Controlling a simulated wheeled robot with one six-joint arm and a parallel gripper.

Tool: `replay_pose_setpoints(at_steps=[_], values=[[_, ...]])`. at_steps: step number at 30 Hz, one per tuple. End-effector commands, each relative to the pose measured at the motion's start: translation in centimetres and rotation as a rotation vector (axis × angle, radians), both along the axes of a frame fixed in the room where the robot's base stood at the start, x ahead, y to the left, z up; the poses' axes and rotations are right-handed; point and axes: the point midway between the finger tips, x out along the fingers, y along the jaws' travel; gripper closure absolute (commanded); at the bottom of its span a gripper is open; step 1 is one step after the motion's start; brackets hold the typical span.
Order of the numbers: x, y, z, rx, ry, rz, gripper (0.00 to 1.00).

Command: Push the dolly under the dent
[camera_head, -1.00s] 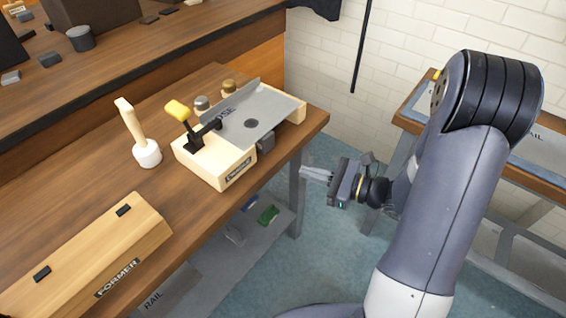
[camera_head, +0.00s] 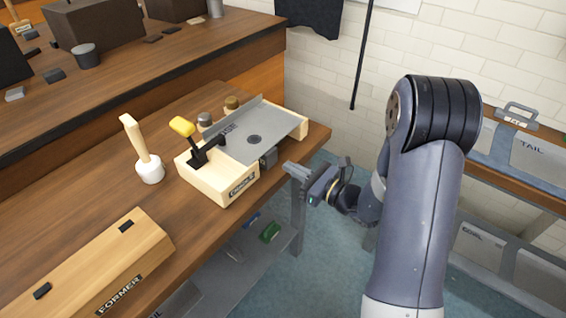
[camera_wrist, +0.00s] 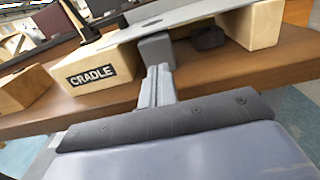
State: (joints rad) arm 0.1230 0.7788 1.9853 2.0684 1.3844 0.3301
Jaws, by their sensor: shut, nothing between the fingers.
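A grey metal sheet (camera_head: 275,122) lies across the wooden cradle (camera_head: 214,184) on the bench. A dark round spot (camera_head: 254,139), which looks like the dent, marks the sheet. A small grey block (camera_head: 268,158), apparently the dolly, sticks out at the sheet's near edge. It also shows in the wrist view (camera_wrist: 157,49). My gripper (camera_head: 289,167) is shut and empty, its fingertips (camera_wrist: 158,72) pointing at the block. I cannot tell whether they touch it. The space beneath the sheet is mostly hidden.
A dark lump (camera_wrist: 207,38) shows under the sheet. Another bench (camera_head: 515,175) is at right.

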Motion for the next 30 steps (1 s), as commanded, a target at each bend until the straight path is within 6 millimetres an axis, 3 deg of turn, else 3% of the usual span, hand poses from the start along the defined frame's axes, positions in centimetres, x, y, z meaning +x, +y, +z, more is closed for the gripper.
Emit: replay_pose_setpoints(at_steps=[7, 22, 30], values=[[1.8, 2.4, 0.0, -0.001, 0.001, 0.002, 1.00], [2.3, 3.0, -0.1, -0.001, -0.001, 0.001, 1.00], [3.6, 4.8, -0.1, -0.001, 0.001, 0.001, 1.00]])
